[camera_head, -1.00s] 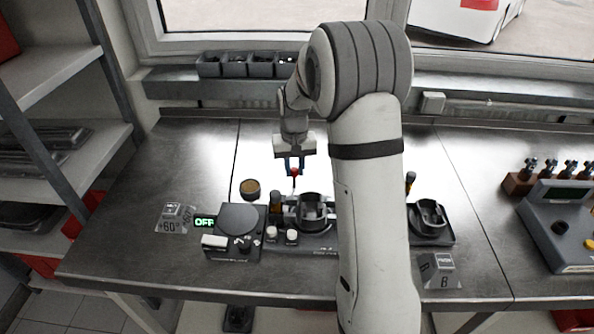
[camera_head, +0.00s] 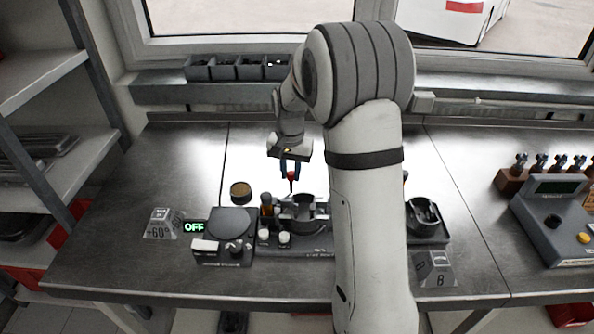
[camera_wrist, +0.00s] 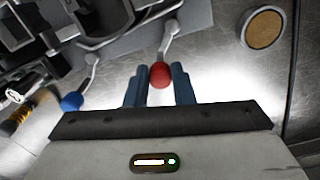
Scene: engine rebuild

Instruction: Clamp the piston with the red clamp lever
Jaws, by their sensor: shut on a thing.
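The red clamp lever (camera_wrist: 160,74) is a red ball knob on a short metal arm. My gripper (camera_wrist: 160,88) is shut on the red knob, its two blue fingers on either side of it. In the head view my gripper (camera_head: 290,172) points down on the red knob (camera_head: 292,176), just behind the grey fixture (camera_head: 303,208). The wrist view shows part of the dark fixture (camera_wrist: 105,18) at upper left, where the lever's arm leads. A second lever with a blue knob (camera_wrist: 72,102) lies to the left, apart from my fingers. I cannot clearly make out the piston.
A round brown-topped tin (camera_head: 240,190) stands left of the fixture; it also shows in the wrist view (camera_wrist: 264,29). A device with an "OFF" display (camera_head: 194,227) stands at front left. A second dark holder (camera_head: 424,218) is right of my arm. The bench behind is clear.

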